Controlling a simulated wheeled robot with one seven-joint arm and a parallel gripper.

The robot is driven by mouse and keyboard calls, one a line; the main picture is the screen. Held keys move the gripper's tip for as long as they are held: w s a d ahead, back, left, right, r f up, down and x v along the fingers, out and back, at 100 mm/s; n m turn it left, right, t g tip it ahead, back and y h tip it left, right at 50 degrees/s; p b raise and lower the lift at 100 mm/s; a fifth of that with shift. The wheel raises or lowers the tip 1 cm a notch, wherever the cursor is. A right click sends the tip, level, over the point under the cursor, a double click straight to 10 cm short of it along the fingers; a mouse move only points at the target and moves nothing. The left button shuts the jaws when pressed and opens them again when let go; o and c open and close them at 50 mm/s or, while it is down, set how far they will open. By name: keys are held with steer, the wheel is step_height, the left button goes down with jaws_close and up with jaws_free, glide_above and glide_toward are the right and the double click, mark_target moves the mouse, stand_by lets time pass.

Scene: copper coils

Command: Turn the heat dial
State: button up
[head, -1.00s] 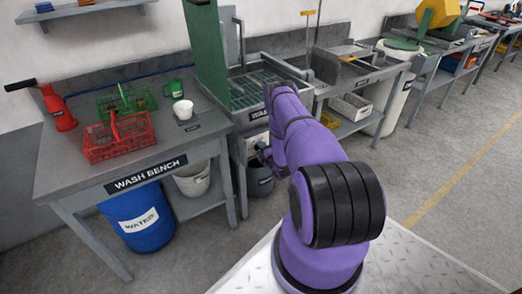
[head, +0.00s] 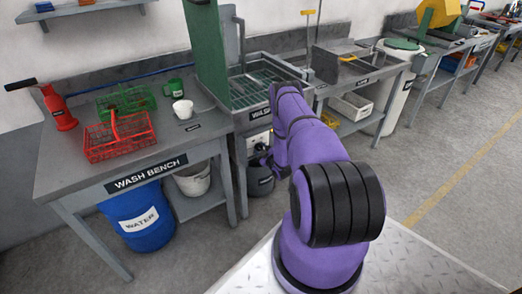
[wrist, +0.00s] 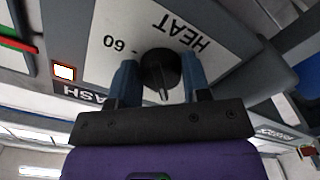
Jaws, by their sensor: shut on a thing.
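The heat dial (wrist: 158,70) is a round black knob on a pale panel (wrist: 95,30) marked HEAT and 60, upside down in the wrist view. A light mark on the dial points toward the bottom of that picture. My gripper (wrist: 160,90) has one blue-grey finger on each side of the dial and is shut on it. In the head view the panel (head: 257,139) is on the front of the wash unit. My purple arm hides most of the gripper and the dial there.
A dark container (head: 260,182) stands below the panel.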

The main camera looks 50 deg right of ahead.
steer(key=shift+f+m, duration=0.1)
steer(key=shift+m, duration=0.9)
steer(key=o, duration=0.9)
steer(key=v, duration=1.1)
steer(key=shift+a, duration=0.1)
